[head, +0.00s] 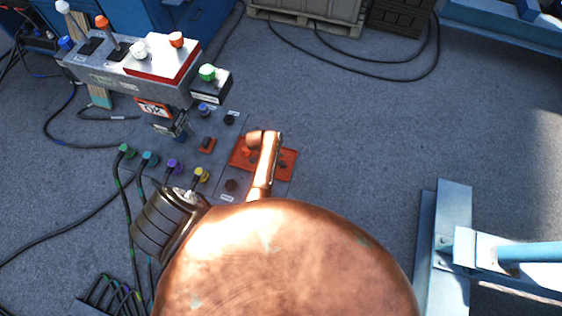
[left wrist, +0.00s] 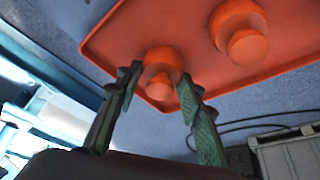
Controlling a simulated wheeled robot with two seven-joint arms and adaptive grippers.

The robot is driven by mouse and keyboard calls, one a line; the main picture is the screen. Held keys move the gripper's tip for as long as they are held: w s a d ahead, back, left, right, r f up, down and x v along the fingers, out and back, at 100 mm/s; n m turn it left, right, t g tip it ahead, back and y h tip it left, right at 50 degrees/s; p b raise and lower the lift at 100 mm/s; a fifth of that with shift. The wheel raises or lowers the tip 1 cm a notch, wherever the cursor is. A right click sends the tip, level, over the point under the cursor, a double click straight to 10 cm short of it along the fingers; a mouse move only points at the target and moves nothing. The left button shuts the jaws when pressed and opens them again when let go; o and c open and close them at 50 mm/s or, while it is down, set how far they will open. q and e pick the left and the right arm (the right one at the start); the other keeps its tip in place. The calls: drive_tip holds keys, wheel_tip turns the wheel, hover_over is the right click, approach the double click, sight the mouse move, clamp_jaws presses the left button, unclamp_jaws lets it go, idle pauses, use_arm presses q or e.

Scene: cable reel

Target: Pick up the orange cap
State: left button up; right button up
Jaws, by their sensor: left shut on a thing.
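In the left wrist view, my left gripper (left wrist: 158,80) has its two dark green fingers on either side of an orange cap (left wrist: 161,62) and is shut on it. The cap is at the edge of a flat orange tray (left wrist: 120,35); I cannot tell whether it is clear of the tray. A second orange cap (left wrist: 240,28) is farther along the tray, apart from the fingers. In the head view, the orange tray (head: 286,167) is on the grey panel, partly hidden by my copper-coloured arm, which also hides most of the gripper. My right gripper is not in view.
A panel with coloured connectors (head: 172,166) and cables is left of the tray. A control box (head: 155,62) with knobs stands behind it. A pale blue metal frame (head: 452,215) is at the right. Open floor (head: 370,135) is right of the tray.

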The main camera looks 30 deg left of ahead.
use_arm(q)
drive_tip(key=c, duration=0.4)
drive_tip(key=shift+o, duration=0.2)
